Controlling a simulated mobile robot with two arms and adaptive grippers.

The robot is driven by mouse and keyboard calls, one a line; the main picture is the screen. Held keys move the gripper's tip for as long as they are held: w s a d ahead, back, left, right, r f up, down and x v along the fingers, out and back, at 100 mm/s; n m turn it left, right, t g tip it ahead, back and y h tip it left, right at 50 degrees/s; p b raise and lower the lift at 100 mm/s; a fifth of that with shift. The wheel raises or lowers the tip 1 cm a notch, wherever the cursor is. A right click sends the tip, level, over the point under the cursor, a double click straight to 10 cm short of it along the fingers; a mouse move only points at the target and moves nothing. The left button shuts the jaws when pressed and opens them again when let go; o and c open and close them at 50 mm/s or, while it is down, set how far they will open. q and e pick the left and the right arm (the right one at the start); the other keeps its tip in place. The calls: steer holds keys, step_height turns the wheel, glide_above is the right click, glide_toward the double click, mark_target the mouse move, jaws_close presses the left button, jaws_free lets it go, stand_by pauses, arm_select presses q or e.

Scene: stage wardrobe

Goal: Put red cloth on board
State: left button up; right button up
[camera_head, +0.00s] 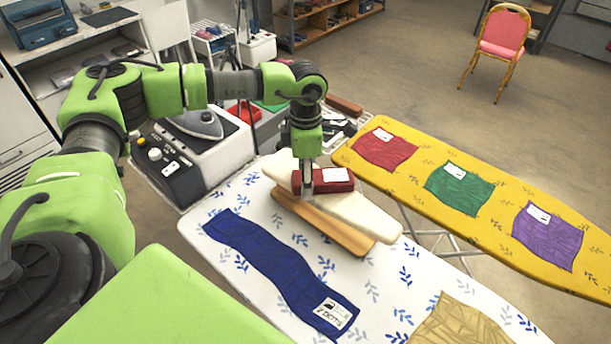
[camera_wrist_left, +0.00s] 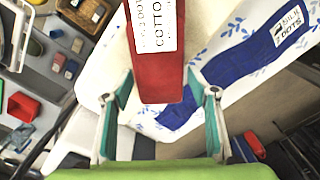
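A folded red cloth (camera_head: 325,187) with a white label shows mid-picture in the head view and, large, in the left wrist view (camera_wrist_left: 160,75). My left gripper (camera_head: 308,184) points down at it. Another red cloth (camera_head: 388,150) lies flat on the yellow ironing board (camera_head: 422,158). My right gripper is not in view.
A white ironing board (camera_head: 235,247) with blue leaves carries a dark blue cloth (camera_head: 275,265) and a tan cloth (camera_head: 460,325). Green (camera_head: 460,190) and purple (camera_head: 548,237) cloths lie on the yellow board. An iron (camera_head: 198,123) stands on its station at the left.

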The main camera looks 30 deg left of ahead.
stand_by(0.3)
arm_select(q)
steer(key=shift+r, duration=0.25)
step_height(320, 180, up, 12)
steer(key=b, duration=0.4)
